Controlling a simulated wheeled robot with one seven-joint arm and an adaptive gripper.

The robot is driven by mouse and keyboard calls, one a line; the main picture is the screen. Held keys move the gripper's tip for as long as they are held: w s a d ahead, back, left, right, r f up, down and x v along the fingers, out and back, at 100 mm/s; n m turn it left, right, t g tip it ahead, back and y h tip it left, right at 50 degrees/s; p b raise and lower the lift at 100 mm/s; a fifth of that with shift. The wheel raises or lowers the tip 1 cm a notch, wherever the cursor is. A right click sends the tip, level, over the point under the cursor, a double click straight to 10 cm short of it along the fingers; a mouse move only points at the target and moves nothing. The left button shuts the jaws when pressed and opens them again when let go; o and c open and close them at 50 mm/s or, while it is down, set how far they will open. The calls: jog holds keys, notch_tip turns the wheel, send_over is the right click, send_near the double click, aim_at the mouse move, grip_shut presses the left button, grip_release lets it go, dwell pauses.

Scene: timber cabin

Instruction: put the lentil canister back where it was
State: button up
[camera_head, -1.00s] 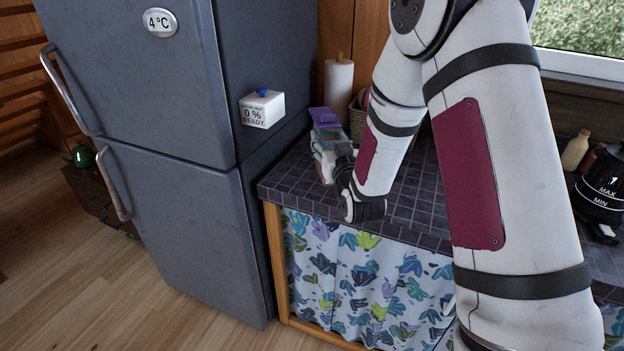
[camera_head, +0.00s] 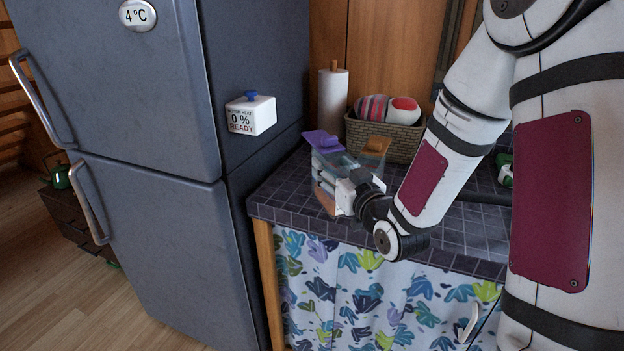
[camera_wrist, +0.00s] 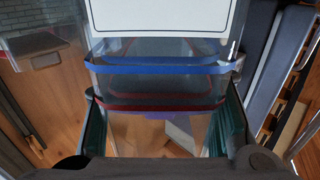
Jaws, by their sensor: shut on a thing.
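A clear canister with a purple lid (camera_head: 322,139) is at the left end of the tiled counter, near the fridge, with something orange-brown low in it. A second canister with an orange-brown lid (camera_head: 376,146) is just behind and right of it. My gripper (camera_head: 343,192) is at the purple-lidded canister, its fingers partly hidden. In the wrist view my gripper (camera_wrist: 164,128) is shut on a clear canister with blue and red bands (camera_wrist: 160,69) and a white label. No lentil label is readable, and I cannot tell whether the canister's base touches the counter.
The grey fridge (camera_head: 130,200) stands close on the left, with a white display box (camera_head: 251,115) on its side. A paper towel roll (camera_head: 332,100) and a wicker basket (camera_head: 385,137) stand behind the canisters. The tiled counter (camera_head: 285,195) is bare at its front left corner.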

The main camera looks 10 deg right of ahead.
jog(key=w+f, duration=0.2)
jog(key=w, duration=0.5)
jog(key=w+f, duration=0.2)
jog(key=w, duration=0.6)
jog(key=shift+w+a+f, duration=0.2)
jog(key=shift+a+f, duration=0.15)
jog(key=shift+a, duration=0.1)
jog(key=shift+f, duration=0.15)
jog(key=o, duration=1.4)
jog(key=shift+f, duration=0.1)
jog(key=s, duration=0.5)
jog(key=s+d, duration=0.1)
jog(key=s, duration=0.1)
jog(key=shift+s+d+r, duration=0.1)
jog(key=shift+s+r, duration=0.1)
jog(key=shift+s, duration=0.05)
